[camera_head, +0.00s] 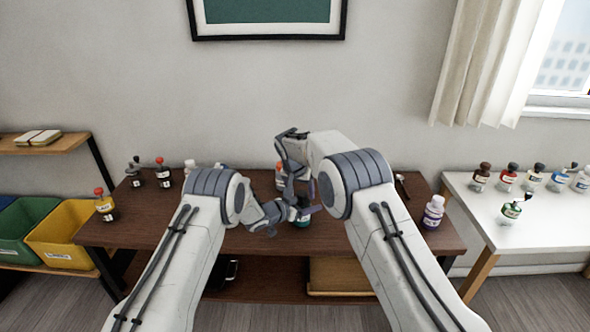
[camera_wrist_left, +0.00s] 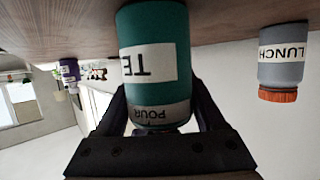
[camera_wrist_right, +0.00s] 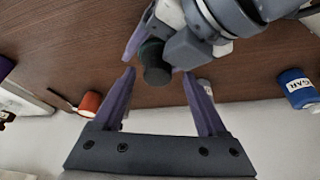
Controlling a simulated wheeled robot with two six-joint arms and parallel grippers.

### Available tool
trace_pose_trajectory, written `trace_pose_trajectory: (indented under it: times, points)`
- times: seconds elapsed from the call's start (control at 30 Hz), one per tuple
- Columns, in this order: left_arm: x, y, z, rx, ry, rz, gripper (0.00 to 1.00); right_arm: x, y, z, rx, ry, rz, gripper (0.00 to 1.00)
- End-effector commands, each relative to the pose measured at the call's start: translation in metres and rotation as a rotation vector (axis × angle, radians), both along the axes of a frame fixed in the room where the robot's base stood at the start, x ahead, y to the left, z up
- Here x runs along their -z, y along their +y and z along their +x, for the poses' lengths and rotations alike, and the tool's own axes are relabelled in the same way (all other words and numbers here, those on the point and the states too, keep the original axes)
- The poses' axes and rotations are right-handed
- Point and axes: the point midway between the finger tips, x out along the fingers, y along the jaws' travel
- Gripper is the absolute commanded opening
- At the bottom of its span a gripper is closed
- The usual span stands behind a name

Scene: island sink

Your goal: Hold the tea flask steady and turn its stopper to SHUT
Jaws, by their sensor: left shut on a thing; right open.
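The teal tea flask (camera_wrist_left: 150,50) fills the middle of the left wrist view, which shows it upside down. Its white label shows the letters "TE", and a pale band near its stopper end reads "POUR". In the head view only a little of the flask (camera_head: 303,222) shows behind my arms. My left gripper (camera_wrist_left: 160,122) is shut on the flask near that band. The stopper's pointer is not clear.
A grey LUNCH container (camera_wrist_left: 284,60) with an orange lid stands nearby. A white side table (camera_head: 480,222) holds several more. My arms hide the table's middle.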

Motion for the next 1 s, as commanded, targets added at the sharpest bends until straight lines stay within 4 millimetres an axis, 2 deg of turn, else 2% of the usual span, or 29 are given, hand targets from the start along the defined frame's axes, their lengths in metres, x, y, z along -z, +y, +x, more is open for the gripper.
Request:
trace_pose_trajectory:
  times: [0.07,0.1,0.3,0.6,0.8,1.0]
  points:
    - [-0.001,0.001,0.001,-0.001,-0.001,0.0,0.09,0.001,0.001,0.0,0.09,-0.002,-0.001,0.75]
    - [-0.001,0.001,0.001,-0.002,-0.001,-0.001,0.09,-0.012,0.002,-0.002,0.091,-0.005,0.0,0.75]
    - [0.0,0.001,0.001,-0.002,-0.001,-0.001,0.09,-0.049,0.007,-0.017,0.088,-0.003,0.001,0.75]
    - [0.0,0.001,0.001,-0.004,0.0,-0.001,0.09,-0.095,0.014,-0.036,0.087,-0.001,0.0,0.75]
    - [0.0,0.001,0.001,-0.004,0.0,-0.001,0.09,-0.108,0.016,-0.041,0.087,0.0,-0.001,0.75]
    - [0.0,0.002,0.001,-0.004,0.0,-0.001,0.09,-0.111,0.016,-0.042,0.087,0.0,-0.001,0.75]
